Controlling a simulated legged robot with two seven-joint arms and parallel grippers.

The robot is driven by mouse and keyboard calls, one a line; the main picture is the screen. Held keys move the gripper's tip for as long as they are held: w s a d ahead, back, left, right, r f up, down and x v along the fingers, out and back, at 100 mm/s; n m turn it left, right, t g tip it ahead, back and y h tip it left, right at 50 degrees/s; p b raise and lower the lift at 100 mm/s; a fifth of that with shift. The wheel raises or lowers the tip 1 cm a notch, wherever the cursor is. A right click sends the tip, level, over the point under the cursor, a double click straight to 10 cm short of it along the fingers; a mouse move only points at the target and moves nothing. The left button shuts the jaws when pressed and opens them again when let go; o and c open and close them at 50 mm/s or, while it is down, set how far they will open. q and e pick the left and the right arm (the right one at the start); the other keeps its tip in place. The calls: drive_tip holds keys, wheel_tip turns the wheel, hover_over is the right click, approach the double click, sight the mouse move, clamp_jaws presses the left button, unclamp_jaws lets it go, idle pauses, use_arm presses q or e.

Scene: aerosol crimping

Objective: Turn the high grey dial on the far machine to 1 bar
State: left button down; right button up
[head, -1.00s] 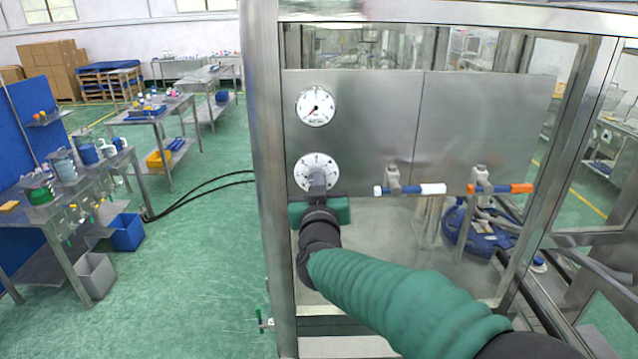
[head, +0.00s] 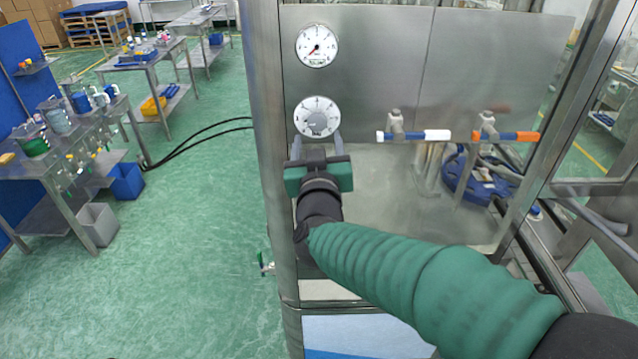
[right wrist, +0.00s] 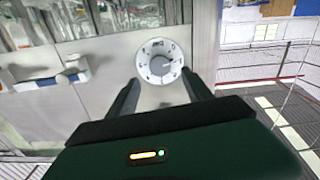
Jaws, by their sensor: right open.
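The grey dial (head: 317,117) is a round knob with a white scale ring, on the machine's steel panel (head: 380,60). Its setting is too small to read in the head view. It also shows in the right wrist view (right wrist: 160,61), just beyond and between the fingertips. My right gripper (head: 317,142) is open and empty just below the dial in the head view, its two fingers apart and pointing at the panel. In the right wrist view the gripper (right wrist: 160,78) has one finger on each side of the dial's lower part. Whether they touch it cannot be told. My left gripper is not in view.
A white pressure gauge (head: 317,45) with a red needle sits above the dial. A white-handled valve (head: 413,135) and an orange-handled valve (head: 505,135) are to the right. A steel post (head: 262,150) stands close on the left. Benches with containers stand farther left.

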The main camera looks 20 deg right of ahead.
drive_tip(key=p+v, duration=0.3)
drive_tip(key=v, duration=0.9)
drive_tip(key=shift+s, duration=0.2)
drive_tip(key=shift+w+a+f, duration=0.1)
idle(0.4)
drive_tip(key=shift+f, duration=0.1)
